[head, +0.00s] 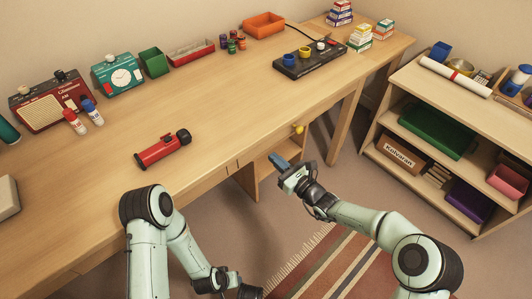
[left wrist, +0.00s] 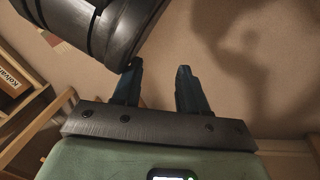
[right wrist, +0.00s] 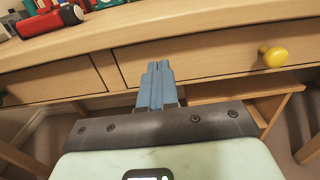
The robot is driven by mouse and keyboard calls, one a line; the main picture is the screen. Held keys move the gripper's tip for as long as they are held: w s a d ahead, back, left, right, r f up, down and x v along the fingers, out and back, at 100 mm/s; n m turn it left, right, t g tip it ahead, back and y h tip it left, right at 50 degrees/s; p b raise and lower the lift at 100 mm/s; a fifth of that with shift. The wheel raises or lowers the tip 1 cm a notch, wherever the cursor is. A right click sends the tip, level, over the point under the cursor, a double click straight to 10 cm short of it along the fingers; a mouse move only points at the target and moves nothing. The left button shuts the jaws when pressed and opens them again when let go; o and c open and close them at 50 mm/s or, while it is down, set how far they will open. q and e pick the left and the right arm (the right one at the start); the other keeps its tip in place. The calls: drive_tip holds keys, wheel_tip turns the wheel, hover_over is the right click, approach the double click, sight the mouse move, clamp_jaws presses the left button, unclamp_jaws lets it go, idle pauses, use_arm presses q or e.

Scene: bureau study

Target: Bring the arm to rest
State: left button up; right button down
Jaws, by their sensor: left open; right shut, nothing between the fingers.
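My right gripper (head: 283,163) is in front of the desk's drawer front, a little below the desk top edge. In the right wrist view its two blue fingers (right wrist: 157,87) are pressed together with nothing between them. A yellow drawer knob (right wrist: 274,57) is to their right, apart from them; it also shows in the head view (head: 298,129). My left gripper shows in the left wrist view (left wrist: 158,75), with its fingers apart and empty, over plain floor or wall. A black rounded part of my own arm is close to it. In the head view the left fingers cannot be made out.
The wooden desk (head: 230,110) holds a red cylindrical tool (head: 162,151) near its front edge. Radios, bins and a dark panel with cups (head: 309,60) stand along its back. An open shelf (head: 430,95) stands at the right. A striped rug (head: 335,265) lies on the floor.

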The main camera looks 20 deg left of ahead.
use_arm(q)
drive_tip(key=shift+w+d+r+p, duration=0.25)
drive_tip(key=shift+w+r+p, duration=0.15)
drive_tip(key=shift+r, duration=0.3)
drive_tip(key=shift+w+d+r+p, duration=0.25)
drive_tip(key=shift+w+r+p, duration=0.1)
drive_tip(key=shift+r, duration=0.35)
use_arm(e)
drive_tip(key=v, duration=0.7)
drive_tip(key=shift+d+f, duration=0.2)
drive_tip(key=shift+d, duration=0.05)
use_arm(q)
drive_tip(key=shift+t, duration=0.3)
use_arm(e)
drive_tip(key=shift+w+f, duration=0.1)
